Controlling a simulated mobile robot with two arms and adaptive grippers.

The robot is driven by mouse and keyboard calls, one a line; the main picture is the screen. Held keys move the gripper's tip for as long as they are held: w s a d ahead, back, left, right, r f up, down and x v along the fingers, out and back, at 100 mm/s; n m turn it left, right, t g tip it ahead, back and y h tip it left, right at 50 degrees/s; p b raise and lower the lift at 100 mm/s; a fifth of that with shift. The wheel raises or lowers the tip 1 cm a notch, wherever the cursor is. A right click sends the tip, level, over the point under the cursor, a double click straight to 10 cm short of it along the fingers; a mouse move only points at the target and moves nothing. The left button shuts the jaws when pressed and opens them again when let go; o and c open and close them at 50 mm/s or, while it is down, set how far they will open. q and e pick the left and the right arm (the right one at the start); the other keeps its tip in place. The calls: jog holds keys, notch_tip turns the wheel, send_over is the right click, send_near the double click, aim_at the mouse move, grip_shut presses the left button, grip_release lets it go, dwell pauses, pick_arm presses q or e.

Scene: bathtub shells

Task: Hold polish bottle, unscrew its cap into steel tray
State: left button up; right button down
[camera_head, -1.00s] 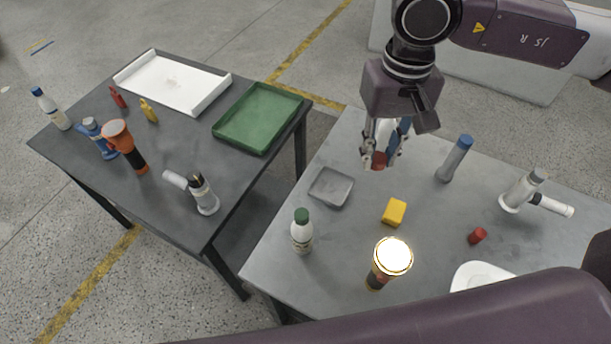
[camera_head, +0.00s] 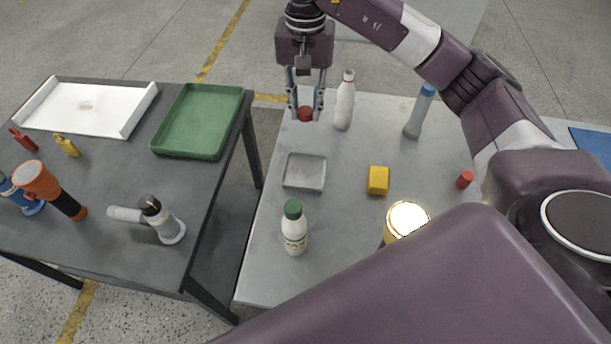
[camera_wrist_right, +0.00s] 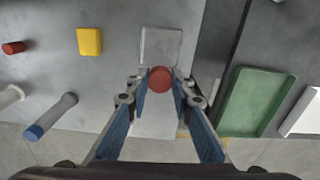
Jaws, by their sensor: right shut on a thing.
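My right gripper (camera_head: 305,108) is shut on a small round red cap (camera_head: 305,114), held in the air beyond the steel tray's far edge in the head view. The cap also shows between the fingertips in the right wrist view (camera_wrist_right: 160,79). The shallow grey steel tray (camera_head: 304,186) lies empty on the near grey table; the wrist view shows it just past the cap (camera_wrist_right: 161,45). A white bottle with a narrow grey top (camera_head: 344,104), likely the polish bottle, stands upright just right of my gripper, apart from it. My left gripper is not in view.
A green-capped bottle (camera_head: 294,230), a yellow block (camera_head: 378,181), a red cylinder (camera_head: 465,180), a bright-topped cylinder (camera_head: 406,222) and a blue-ended grey cylinder (camera_head: 418,115) surround the tray. The dark table (camera_head: 110,181) holds a green tray (camera_head: 201,122) and several tools.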

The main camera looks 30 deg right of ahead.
jog(key=shift+f, duration=0.55)
jog(key=p, duration=0.2)
send_over(305, 173)
notch_tip(305, 173, down, 14)
jog(key=shift+r, duration=0.1)
notch_tip(305, 173, down, 5)
jog(key=shift+f+p, duration=0.1)
jog(key=shift+p, duration=0.45)
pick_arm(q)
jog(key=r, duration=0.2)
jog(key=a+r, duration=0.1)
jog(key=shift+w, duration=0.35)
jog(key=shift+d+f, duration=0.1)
pick_arm(e)
jog(key=shift+f, duration=0.2)
jog(key=c, duration=1.7)
grip_release()
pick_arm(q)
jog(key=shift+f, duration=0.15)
pick_arm(e)
jog(key=shift+r, duration=0.15)
